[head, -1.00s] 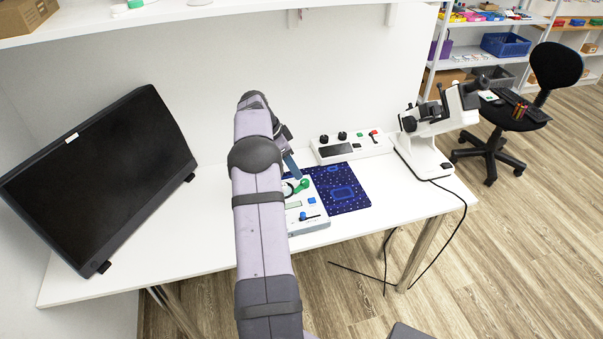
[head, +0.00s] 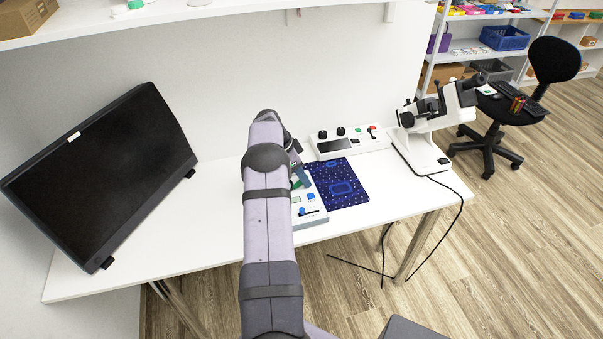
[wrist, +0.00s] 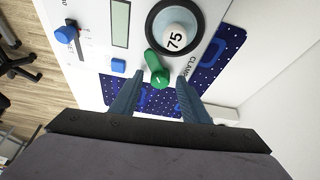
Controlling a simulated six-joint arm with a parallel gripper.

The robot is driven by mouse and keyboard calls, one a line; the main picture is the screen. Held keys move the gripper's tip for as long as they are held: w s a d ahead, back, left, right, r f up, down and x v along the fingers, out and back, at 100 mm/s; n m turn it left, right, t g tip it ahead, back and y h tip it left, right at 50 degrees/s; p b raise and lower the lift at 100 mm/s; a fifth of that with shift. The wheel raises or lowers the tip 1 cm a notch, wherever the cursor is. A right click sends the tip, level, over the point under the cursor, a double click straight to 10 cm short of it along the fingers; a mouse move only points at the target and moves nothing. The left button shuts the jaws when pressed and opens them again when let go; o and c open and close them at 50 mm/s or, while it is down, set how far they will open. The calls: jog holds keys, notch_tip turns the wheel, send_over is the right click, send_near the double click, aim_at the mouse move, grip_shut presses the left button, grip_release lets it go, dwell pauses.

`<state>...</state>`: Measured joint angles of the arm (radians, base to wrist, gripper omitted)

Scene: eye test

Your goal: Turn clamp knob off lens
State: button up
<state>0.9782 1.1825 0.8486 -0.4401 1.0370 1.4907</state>
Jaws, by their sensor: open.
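The green clamp knob (wrist: 157,70) is an elongated handle on the white device (wrist: 92,55), in the wrist view. My gripper (wrist: 160,82) is open, one blue finger on each side of the knob's rounded end. Contact is not clear. In the head view, my gripper (head: 304,178) is over the device, with a bit of green knob (head: 295,183) showing beside it; the lens is hidden.
A blue dotted mat (head: 343,186) lies right of the device. A control box (head: 350,143) stands behind, a white microscope (head: 425,135) at right and a black monitor (head: 100,175) at left.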

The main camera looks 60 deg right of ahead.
jog(key=c, duration=1)
jog(key=shift+n+b, duration=0.35)
jog(key=shift+n, duration=0.05)
jog(key=shift+n+t+h+b, duration=0.4)
jog(key=shift+n+b, duration=0.25)
jog(key=shift+n, duration=0.35)
jog(key=n+t+b, duration=0.1)
jog(key=n, duration=0.1)
jog(key=shift+s+n, duration=0.15)
jog(key=shift+n, duration=0.15)
jog(key=n, duration=0.2)
jog(key=n+t+p, duration=0.1)
jog(key=n, duration=0.1)
jog(key=shift+s+r+t, duration=0.1)
jog(key=shift+s+t, duration=0.1)
jog(key=shift+t, duration=0.1)
jog(key=shift+n+t+p, duration=0.4)
jog(key=shift+n, duration=0.7)
jog(key=shift+c, duration=0.3)
